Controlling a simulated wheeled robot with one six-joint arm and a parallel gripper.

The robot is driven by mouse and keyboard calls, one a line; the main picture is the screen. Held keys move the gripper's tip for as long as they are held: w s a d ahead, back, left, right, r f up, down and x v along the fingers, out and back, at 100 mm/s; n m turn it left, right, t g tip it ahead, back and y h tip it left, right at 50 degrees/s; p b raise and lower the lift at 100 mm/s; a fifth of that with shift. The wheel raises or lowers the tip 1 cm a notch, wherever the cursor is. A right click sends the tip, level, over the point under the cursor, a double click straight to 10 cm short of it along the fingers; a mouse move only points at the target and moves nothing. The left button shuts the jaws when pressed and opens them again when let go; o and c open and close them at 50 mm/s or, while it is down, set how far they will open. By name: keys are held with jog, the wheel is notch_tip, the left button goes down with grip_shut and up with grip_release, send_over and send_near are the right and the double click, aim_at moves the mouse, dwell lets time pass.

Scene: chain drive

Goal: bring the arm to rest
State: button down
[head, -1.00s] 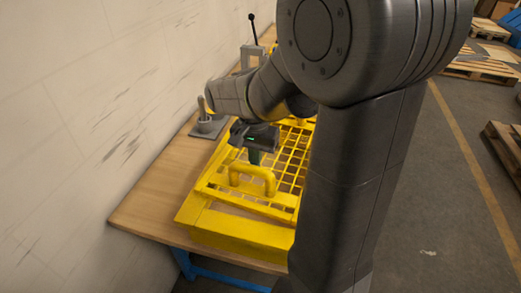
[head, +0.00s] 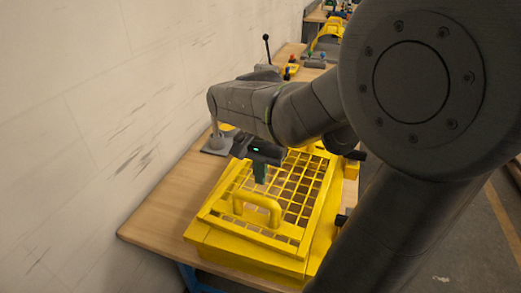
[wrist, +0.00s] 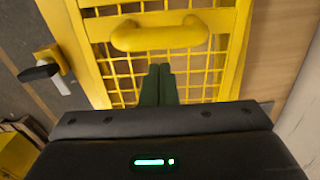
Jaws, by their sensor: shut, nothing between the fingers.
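My gripper (head: 261,174) is above the yellow mesh guard (head: 262,236) on the wooden bench, just behind the guard's raised handle (head: 258,206). In the wrist view, my gripper's green fingers (wrist: 158,72) are together with nothing between them. Their tips are close to the yellow handle (wrist: 160,36), apart from it as far as I can tell. The guard lies flat over its yellow housing. What is under the mesh is mostly hidden.
The wooden bench (head: 165,213) runs along a pale wall (head: 90,120) on the left. A grey plate with an upright post (head: 216,142) stands behind the guard. A black-knobbed lever (head: 267,48) and small coloured parts (head: 292,68) are farther back. A black latch knob (wrist: 38,72) sits beside the guard.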

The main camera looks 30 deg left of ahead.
notch_tip(320, 180, up, 9)
jog(key=shift+f, duration=0.2)
dwell(0.3)
notch_tip(320, 180, down, 14)
jog(key=shift+r, duration=0.1)
jog(key=shift+w, duration=0.4)
jog(key=shift+s+r, duration=0.1)
